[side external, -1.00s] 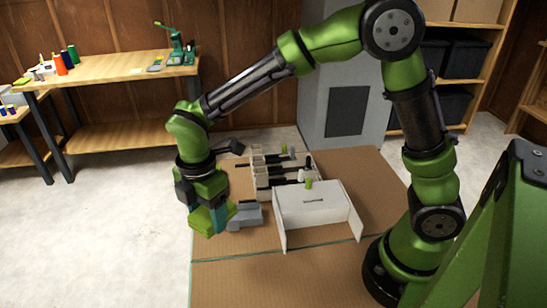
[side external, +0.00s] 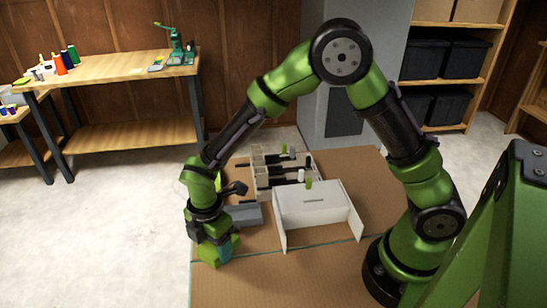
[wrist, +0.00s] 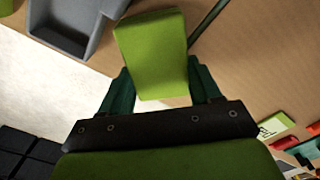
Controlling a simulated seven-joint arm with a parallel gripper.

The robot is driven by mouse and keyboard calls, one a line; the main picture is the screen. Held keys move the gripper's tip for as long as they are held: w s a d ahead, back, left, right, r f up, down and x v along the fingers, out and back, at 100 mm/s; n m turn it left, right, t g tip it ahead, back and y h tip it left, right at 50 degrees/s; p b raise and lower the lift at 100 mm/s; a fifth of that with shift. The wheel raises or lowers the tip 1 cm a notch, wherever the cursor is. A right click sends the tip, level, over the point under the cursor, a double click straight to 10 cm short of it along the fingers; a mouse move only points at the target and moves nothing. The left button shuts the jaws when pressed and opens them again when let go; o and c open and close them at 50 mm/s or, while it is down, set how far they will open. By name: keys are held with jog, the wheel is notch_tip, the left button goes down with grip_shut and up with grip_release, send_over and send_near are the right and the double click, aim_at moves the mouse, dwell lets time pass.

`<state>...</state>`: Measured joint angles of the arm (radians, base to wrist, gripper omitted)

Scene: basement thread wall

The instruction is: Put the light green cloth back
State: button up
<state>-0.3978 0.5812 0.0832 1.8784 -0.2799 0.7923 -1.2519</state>
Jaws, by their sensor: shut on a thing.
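The light green cloth (wrist: 152,50) is a folded, flat-looking block between my fingers in the wrist view. My gripper (wrist: 163,88) is shut on it, with dark green fingers on both sides. In the side view my gripper (side external: 222,252) hangs low over the front left of the brown work surface, in front of the grey tray. A bright green patch shows there at the fingers; I cannot tell cloth from gripper. Whether the cloth touches the surface is unclear.
The grey tray (wrist: 72,28) lies close to the cloth; it also shows in the side view (side external: 244,215). The brown surface (side external: 270,272) is clear in front.

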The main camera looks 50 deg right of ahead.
aim_at(214, 246)
jog(key=shift+f, duration=0.1)
jog(key=o, duration=1)
notch_tip(214, 246, up, 12)
jog(key=s+d+r+m+t, duration=0.2)
jog(key=s+d+r+m, duration=0.2)
jog(key=m, duration=0.3)
jog(key=s+d+r+m+t+y, duration=0.1)
jog(key=s+d+r+m+t, duration=0.1)
jog(key=s+d+r+m, duration=0.2)
jog(key=s+d+r+m+t+y, duration=0.1)
jog(key=s+d+r+m+t, duration=0.2)
jog(key=d+m, duration=0.4)
jog(key=shift+s+d+r+m, duration=0.15)
jog(key=shift+s+m, duration=0.2)
jog(key=shift+m, duration=0.35)
jog(key=shift+s+a+r+m, duration=0.15)
jog(key=shift+s+m, duration=0.25)
jog(key=shift+m, duration=0.3)
jog(key=shift+s+d+r+m, duration=0.15)
jog(key=shift+s+m, duration=0.2)
jog(key=shift+m, duration=0.35)
